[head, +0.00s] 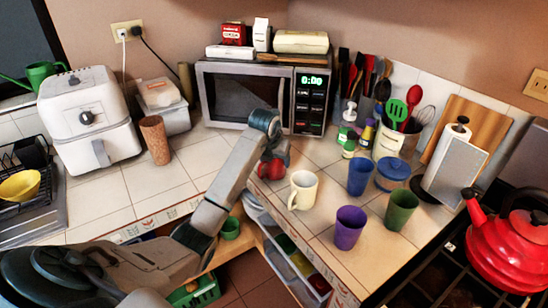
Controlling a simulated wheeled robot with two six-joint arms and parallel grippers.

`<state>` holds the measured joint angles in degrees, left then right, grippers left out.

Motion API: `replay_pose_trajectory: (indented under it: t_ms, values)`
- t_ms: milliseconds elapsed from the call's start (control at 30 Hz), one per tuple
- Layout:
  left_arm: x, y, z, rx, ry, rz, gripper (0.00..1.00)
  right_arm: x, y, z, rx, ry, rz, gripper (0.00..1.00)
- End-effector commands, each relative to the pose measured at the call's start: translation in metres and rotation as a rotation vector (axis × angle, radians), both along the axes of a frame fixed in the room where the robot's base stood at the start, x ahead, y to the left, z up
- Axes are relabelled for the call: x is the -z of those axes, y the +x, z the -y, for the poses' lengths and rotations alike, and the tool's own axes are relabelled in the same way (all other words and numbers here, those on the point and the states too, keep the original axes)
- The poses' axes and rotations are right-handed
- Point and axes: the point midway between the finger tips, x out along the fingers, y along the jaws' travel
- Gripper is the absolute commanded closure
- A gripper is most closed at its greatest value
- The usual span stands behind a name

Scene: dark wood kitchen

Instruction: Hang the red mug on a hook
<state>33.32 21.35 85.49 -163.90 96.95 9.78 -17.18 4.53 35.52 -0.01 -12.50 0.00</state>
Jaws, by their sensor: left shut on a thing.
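The red mug (273,169) shows in the head view at the corner of the tiled counter, in front of the microwave. My left gripper (272,150) is shut on it, reaching from above; the arm and gripper hide part of the mug, including its handle. I cannot tell whether the mug touches the counter. No hook can be made out in this view. My right gripper is not in view.
A cream mug (303,190) stands close to the right of the red mug. Purple (350,227), blue (360,175) and green (401,209) cups stand further right. The microwave (270,95) is behind. Counter left of the arm is clear near a cork-coloured cup (155,140).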

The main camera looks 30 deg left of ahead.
Motion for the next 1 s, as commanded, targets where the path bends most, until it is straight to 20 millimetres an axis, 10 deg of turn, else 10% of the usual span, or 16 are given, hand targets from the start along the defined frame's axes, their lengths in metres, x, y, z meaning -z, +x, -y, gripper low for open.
replay_pose_trajectory:
  t_ms: [200,233,333,733,1000]
  values:
    - [0.005,0.0,0.0,0.0,0.0,0.002,0.63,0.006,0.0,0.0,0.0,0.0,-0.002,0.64]
    - [0.004,0.0,0.0,0.0,0.0,0.0,0.25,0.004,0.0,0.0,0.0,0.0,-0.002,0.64]
    - [0.003,0.0,0.0,0.0,0.0,0.0,0.09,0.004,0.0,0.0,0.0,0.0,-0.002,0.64]
    - [-0.005,-0.003,0.0,0.0,0.002,0.003,0.09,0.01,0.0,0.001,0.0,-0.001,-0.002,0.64]
    - [-0.054,-0.022,0.0,0.001,0.002,0.006,0.09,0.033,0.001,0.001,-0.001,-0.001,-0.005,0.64]
